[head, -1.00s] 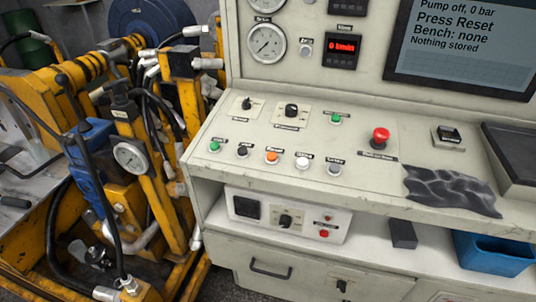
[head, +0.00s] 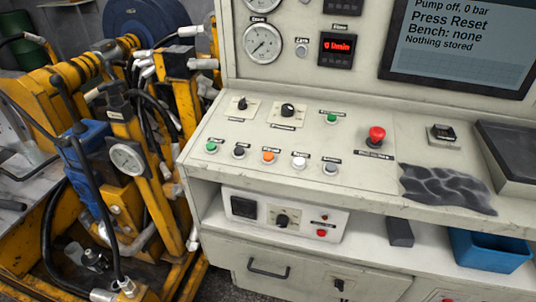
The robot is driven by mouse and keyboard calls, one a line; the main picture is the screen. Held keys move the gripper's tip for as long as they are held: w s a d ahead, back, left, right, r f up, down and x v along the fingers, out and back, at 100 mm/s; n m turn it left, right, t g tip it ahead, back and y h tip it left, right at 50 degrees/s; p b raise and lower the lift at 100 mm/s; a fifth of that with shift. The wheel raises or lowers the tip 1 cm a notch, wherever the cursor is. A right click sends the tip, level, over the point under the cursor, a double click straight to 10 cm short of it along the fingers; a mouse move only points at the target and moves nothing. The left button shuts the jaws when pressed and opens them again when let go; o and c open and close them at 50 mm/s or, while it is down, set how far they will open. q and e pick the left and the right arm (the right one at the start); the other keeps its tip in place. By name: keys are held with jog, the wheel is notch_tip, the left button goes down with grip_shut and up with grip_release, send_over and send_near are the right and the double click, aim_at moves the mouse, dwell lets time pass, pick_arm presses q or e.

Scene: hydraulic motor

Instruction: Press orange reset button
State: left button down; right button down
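The orange button (head: 268,157) sits in the front row of the console panel (head: 400,158), between a black button (head: 239,152) on its left and a white button (head: 299,162) on its right. Its label is too small to read. The screen (head: 460,45) reads "Pump off, 0 bar", "Press Reset", "Bench: none" and "Nothing stored". Neither of my grippers shows in the head view.
A red mushroom button (head: 376,136) stands up from the panel to the right. A crumpled dark cloth (head: 445,188) lies on the panel's front edge. A yellow machine with hoses (head: 150,215) stands left. A blue bin (head: 488,252) sits on the shelf below.

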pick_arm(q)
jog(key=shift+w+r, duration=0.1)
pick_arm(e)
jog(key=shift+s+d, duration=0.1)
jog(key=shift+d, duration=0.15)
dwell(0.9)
